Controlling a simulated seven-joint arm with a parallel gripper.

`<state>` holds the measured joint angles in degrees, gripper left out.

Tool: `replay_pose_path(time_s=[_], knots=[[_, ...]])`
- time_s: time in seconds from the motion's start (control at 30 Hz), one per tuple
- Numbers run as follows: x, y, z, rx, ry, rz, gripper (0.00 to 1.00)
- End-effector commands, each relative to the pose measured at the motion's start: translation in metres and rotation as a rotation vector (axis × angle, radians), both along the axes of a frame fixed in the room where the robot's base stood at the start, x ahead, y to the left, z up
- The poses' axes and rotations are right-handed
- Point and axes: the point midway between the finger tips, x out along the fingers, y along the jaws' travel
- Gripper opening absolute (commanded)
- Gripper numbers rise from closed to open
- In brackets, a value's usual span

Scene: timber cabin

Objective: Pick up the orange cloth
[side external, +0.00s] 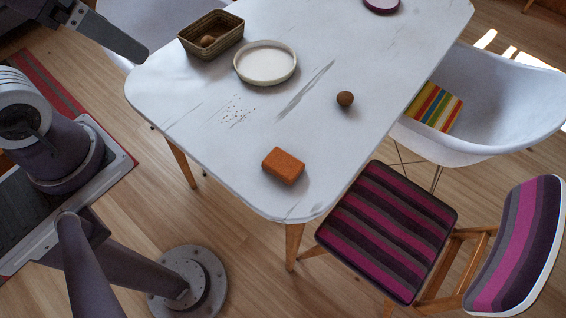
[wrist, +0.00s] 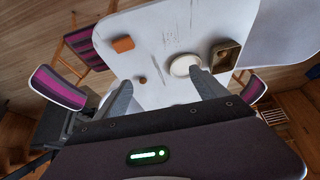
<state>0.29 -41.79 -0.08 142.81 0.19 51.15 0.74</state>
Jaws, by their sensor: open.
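The orange cloth (side external: 284,166) looks like a small, thick folded block. It lies flat on the white table near the rounded front corner, with nothing touching it. It also shows in the wrist view (wrist: 122,44), beyond the tip of the left finger. My gripper (wrist: 162,90) is open and empty in the wrist view, its two fingers spread wide over the table. In the side external view only a dark part of it shows at the upper left, well away from the cloth.
A brown ball (side external: 345,98) lies right of and behind the cloth. A white plate (side external: 266,80) and a wicker basket (side external: 193,48) holding a round brown thing stand farther back. A striped chair (side external: 385,232) and a white chair (side external: 490,95) stand close by. The table (side external: 215,150) is bare around the cloth.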

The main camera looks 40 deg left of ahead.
Motion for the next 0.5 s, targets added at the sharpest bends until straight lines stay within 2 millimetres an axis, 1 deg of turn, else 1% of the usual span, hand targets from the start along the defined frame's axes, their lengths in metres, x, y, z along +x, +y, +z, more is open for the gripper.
replay_pose_path(time_s=[0.07, 0.13, 0.17, 0.2, 0.27, 0.3, 0.37, 0.4, 0.47, 0.5], knots=[[0.018, -0.003, -0.002, 0.04, 0.041, -0.077, 0.82], [0.047, -0.011, -0.01, 0.101, 0.093, -0.211, 0.82], [0.062, -0.015, -0.017, 0.132, 0.12, -0.283, 0.82], [0.081, -0.024, -0.027, 0.171, 0.151, -0.383, 0.82], [0.109, -0.038, -0.05, 0.223, 0.197, -0.535, 0.82], [0.125, -0.05, -0.068, 0.253, 0.224, -0.638, 0.82], [0.146, -0.07, -0.101, 0.29, 0.265, -0.795, 0.82], [0.156, -0.083, -0.126, 0.313, 0.29, -0.9, 0.82], [0.166, -0.103, -0.165, 0.335, 0.323, -1.05, 0.82], [0.169, -0.115, -0.191, 0.347, 0.341, -1.142, 0.82]])
